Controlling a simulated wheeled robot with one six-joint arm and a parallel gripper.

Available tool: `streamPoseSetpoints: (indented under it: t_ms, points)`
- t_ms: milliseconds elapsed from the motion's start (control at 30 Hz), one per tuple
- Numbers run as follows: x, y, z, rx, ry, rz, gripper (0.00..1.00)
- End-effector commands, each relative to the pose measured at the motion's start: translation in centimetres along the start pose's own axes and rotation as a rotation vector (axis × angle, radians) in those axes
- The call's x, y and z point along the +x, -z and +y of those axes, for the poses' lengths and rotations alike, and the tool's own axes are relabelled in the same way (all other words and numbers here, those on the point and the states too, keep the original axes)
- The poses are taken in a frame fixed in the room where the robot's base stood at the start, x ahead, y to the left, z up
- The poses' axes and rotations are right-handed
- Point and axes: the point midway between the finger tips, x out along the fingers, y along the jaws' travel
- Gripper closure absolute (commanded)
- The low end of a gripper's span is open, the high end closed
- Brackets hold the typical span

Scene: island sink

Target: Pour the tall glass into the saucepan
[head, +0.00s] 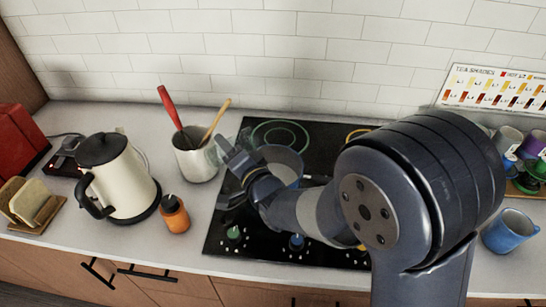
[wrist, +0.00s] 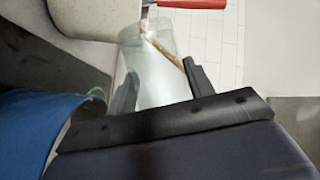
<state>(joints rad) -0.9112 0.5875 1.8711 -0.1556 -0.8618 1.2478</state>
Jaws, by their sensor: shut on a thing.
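The tall glass (wrist: 163,78) is clear and stands between the two fingers of my gripper (wrist: 158,86) in the wrist view. My gripper is shut on it. In the head view the glass is a faint clear shape at my gripper (head: 236,168), over the left part of the hob. Its tilt and contents are hard to make out. The saucepan (head: 286,160) is on the hob just right of my gripper, partly hidden by my arm. A blue curved surface (wrist: 35,130) at lower left in the wrist view may be its side.
A cream kettle (head: 122,180) and an orange bottle (head: 175,215) are farther left. A blue mug (head: 508,232) and a mug rack are at right. My arm hides much of the black hob (head: 218,240).

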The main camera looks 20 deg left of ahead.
Motion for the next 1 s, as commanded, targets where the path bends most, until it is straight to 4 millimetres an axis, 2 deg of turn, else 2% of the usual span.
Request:
streamPoseSetpoints:
  t_ms: [100, 267, 433, 700, 1000]
  points:
    - [0.1, -0.3, 0.6, -0.079, -0.028, -0.01, 0.78]
    - [0.0, 0.1, 0.0, -0.206, -0.081, -0.028, 0.78]
    - [0.0, -0.2, 1.4, -0.328, -0.133, -0.047, 0.78]
    - [0.0, -0.6, 2.4, -0.481, -0.198, -0.068, 0.78]
    - [0.3, -0.8, 1.2, -0.593, -0.246, -0.085, 0.78]
